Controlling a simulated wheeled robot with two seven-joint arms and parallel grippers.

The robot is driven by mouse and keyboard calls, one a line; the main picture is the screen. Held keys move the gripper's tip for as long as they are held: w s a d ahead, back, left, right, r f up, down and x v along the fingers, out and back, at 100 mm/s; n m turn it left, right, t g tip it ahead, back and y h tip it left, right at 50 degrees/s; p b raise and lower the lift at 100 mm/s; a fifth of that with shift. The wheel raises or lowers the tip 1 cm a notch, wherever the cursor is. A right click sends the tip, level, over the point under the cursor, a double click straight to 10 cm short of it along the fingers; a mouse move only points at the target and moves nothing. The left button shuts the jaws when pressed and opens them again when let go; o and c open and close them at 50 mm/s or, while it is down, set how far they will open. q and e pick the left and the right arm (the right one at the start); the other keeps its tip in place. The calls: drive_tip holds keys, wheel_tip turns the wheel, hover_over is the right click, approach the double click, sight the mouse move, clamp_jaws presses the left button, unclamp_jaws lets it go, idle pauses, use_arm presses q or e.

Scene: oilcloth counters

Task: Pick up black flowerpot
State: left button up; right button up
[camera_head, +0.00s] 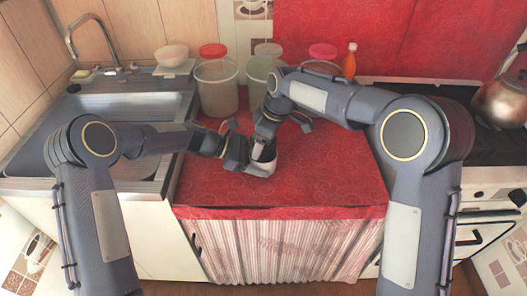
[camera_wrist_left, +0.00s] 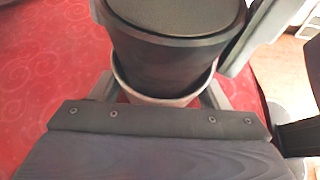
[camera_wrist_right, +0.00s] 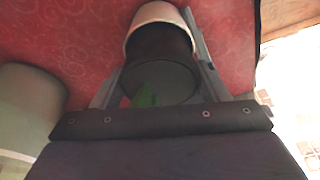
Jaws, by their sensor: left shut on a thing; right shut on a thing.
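The black flowerpot (camera_wrist_left: 165,60) is a dark, tapered, round pot with a pale band at one end. It fills the top middle of the left wrist view and also shows in the right wrist view (camera_wrist_right: 160,50), with a small green patch by its dark end. In the head view only a pale part (camera_head: 263,168) shows between the grippers. My left gripper (camera_head: 248,160) is shut on the pot from the left. My right gripper (camera_head: 264,146) is shut on it from behind. Whether the pot touches the counter is unclear.
The red oilcloth counter (camera_head: 320,180) is clear to the right and in front. Lidded containers (camera_head: 217,88) and an orange bottle (camera_head: 349,62) stand at the back. A sink (camera_head: 125,105) is at left; a stove with a kettle (camera_head: 503,98) is at right.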

wheel_tip(320, 180, up, 10)
drive_tip(key=shift+r, duration=0.1)
idle(0.5)
use_arm(q)
drive_tip(key=o, duration=0.8)
drive_tip(key=v, duration=1.1)
drive_tip(key=shift+a+r, duration=0.15)
drive_tip(key=shift+a, duration=0.3)
